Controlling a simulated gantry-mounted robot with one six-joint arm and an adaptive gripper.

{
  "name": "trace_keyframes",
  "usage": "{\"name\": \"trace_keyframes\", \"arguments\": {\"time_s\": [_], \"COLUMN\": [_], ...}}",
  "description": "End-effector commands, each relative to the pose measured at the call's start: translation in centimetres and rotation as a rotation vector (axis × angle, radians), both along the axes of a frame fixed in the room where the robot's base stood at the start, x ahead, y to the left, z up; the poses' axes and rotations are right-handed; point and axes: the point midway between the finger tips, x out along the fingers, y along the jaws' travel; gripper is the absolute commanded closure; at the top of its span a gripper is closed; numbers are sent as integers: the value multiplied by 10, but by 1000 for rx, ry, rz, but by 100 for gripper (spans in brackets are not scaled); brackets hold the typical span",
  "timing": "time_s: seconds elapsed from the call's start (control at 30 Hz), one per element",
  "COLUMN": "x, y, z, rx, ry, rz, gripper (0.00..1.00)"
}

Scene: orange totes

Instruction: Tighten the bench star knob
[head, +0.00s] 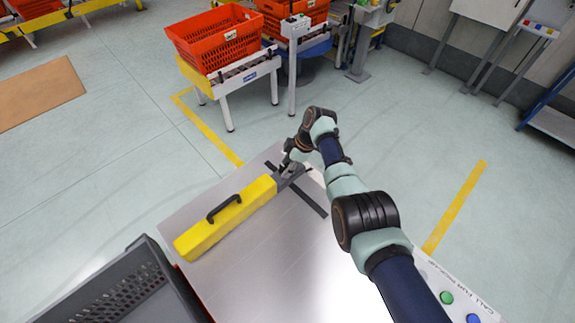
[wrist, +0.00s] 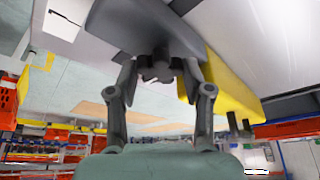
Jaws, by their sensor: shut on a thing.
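The dark star knob (wrist: 156,68) shows in the wrist view under a grey bracket (wrist: 150,28). My gripper (wrist: 158,72) has one finger on each side of the knob and is shut on it. In the head view my gripper (head: 287,163) reaches down to the grey bracket (head: 291,178) at the end of a yellow block (head: 225,217) with a black handle. The knob is hidden or too small to make out there. The yellow block also shows in the wrist view (wrist: 228,85). It lies on the metal bench (head: 270,265).
A dark grey crate (head: 125,288) stands at the bench's lower left. A control strip with a green button (head: 446,297) runs along the right edge. A dark flat bar (head: 305,198) lies by the bracket. Orange totes (head: 215,38) stand on a conveyor behind.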

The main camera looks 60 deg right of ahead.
Motion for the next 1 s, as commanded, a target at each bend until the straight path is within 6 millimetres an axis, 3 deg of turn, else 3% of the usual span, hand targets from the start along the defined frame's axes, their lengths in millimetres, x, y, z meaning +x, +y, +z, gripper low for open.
{"name": "trace_keyframes", "arguments": {"time_s": [0.37,1.0], "x": [-1,0], "y": [1,7], "z": [5,3], "rx": [0,-1], "ry": [1,1], "rz": [-146,-734], "gripper": [85,84]}}
